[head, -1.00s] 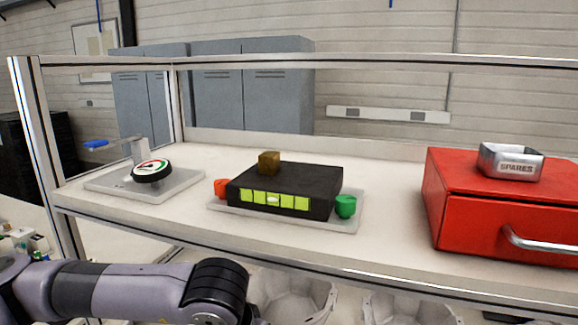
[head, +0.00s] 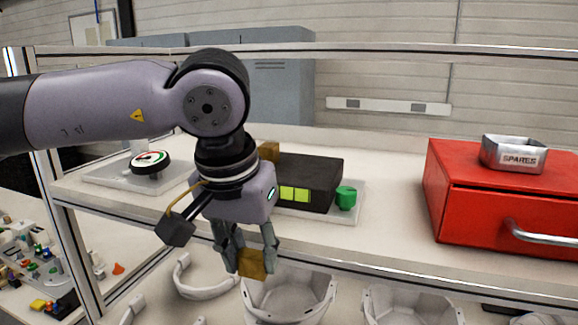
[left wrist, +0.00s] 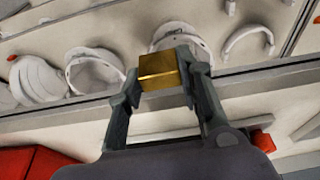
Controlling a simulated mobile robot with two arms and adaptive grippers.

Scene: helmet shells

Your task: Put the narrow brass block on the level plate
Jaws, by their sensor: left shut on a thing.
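A brass block (head: 252,264) is held between the fingertips of my left gripper (head: 250,255), in front of the shelf's front edge. The left wrist view also shows the brass block (left wrist: 158,69) between the fingers. The black level box (head: 318,180), with lime segments on its front, sits on a pale tray on the shelf; my left gripper and wrist hide its left part. A second brass block (head: 268,150) stands at the back of the box top, partly hidden by my arm. My right gripper is not in view.
A green knob (head: 346,197) stands right of the box. A round gauge (head: 150,161) is at left. A red drawer case (head: 490,195) carries a spares tin (head: 514,154) at right. White helmet shells (head: 288,300) lie below. Shelf surface between box and case is clear.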

